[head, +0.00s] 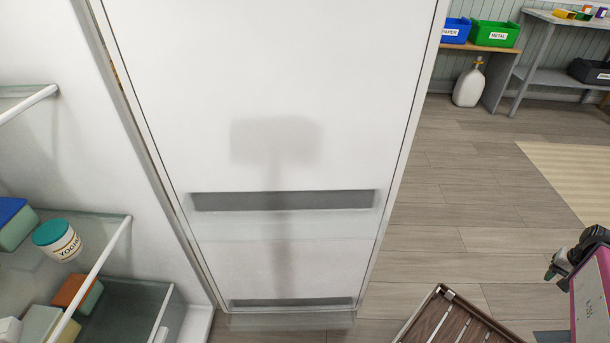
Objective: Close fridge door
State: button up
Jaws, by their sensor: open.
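The fridge door (275,90) stands open in the middle of the head view, with its broad white face turned toward me and two grey recessed bands across its lower part. The open fridge interior (60,100) is at the left, with white walls and glass shelves. A gap edged by a metal-looking strip runs along the door's left side. A yogurt tub (57,240) with a teal lid stands on a fridge shelf (98,262), near several boxes.
A brown slatted wooden piece (455,325) stands low in front, right of the door. Bare floor (440,210) lies right of the door. Bins and a white cylinder (469,84) are farther back.

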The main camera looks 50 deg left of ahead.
aim_at(278, 135)
jog(key=i+j+u, duration=0.1)
jog(key=i+u, duration=0.15)
jog(key=i, duration=0.25)
jog(key=i+u, duration=0.25)
jog(key=i, duration=0.3)
jog(key=i+l+u, duration=0.1)
jog(key=i+u, duration=0.15)
jog(key=i, duration=0.25)
jog(key=i+l+u, duration=0.25)
jog(key=i, duration=0.25)
jog(key=i+j+u, duration=0.15)
jog(key=u, duration=0.25)
jog(key=i+u, duration=0.6)
jog(key=u, duration=0.25)
jog(key=i+l+u, duration=0.1)
jog(key=i+u, duration=0.15)
jog(key=u, duration=0.15)
jog(key=i+l+u, duration=0.2)
jog(key=u, duration=2.55)
jog(key=k+l+z, duration=0.1)
jog(key=k+z, duration=0.2)
